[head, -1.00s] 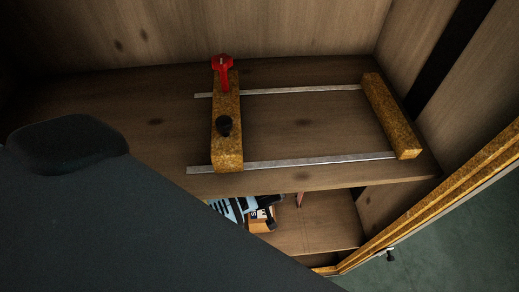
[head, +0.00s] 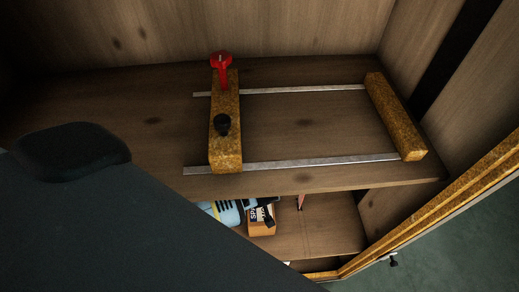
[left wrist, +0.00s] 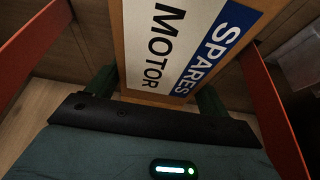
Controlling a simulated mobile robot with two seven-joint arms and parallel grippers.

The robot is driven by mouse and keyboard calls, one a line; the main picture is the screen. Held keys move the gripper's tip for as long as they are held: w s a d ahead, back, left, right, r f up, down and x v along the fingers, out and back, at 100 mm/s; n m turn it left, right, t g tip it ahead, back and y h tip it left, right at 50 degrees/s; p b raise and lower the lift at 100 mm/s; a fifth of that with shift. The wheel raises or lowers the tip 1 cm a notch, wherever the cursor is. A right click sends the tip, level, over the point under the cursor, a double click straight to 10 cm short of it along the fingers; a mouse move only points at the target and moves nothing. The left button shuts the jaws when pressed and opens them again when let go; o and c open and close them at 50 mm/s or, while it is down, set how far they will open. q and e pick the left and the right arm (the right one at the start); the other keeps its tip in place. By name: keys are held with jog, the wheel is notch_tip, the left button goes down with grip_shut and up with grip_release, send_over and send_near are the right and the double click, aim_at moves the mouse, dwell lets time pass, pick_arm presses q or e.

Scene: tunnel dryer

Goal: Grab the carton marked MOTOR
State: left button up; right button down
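The carton (head: 262,222) is orange-brown and stands on the lower shelf in the head view. Its label is partly covered there. In the left wrist view the carton (left wrist: 120,40) fills the upper middle, its label reading MOTOR and SPARES. My left gripper (left wrist: 157,92) has green fingers spread wide on either side of the carton's near end. Contact with the carton cannot be seen, and the carton hides the far parts of the fingers. A light-blue and black shape (head: 226,212) lies beside the carton in the head view, partly hidden. My right gripper is not in view.
The upper shelf (head: 300,125) carries a cork-coloured block (head: 226,145) with a red knob (head: 221,65), two metal rails and a second block (head: 394,116). The lower shelf (head: 325,225) lies beneath its front edge. Red bars (left wrist: 278,110) flank the carton in the wrist view.

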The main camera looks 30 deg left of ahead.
pick_arm(q)
jog(key=c, duration=1.2)
jog(key=shift+w+r, duration=0.1)
jog(key=shift+w, duration=0.05)
jog(key=shift+c, duration=0.6)
jog(key=shift+r, duration=0.1)
jog(key=shift+r+p, duration=0.45)
jog(key=shift+r, duration=1.3)
jog(key=s+d+r, duration=0.1)
jog(key=s+d, duration=0.8)
jog(key=d, duration=0.4)
jog(key=shift+d+r, duration=0.2)
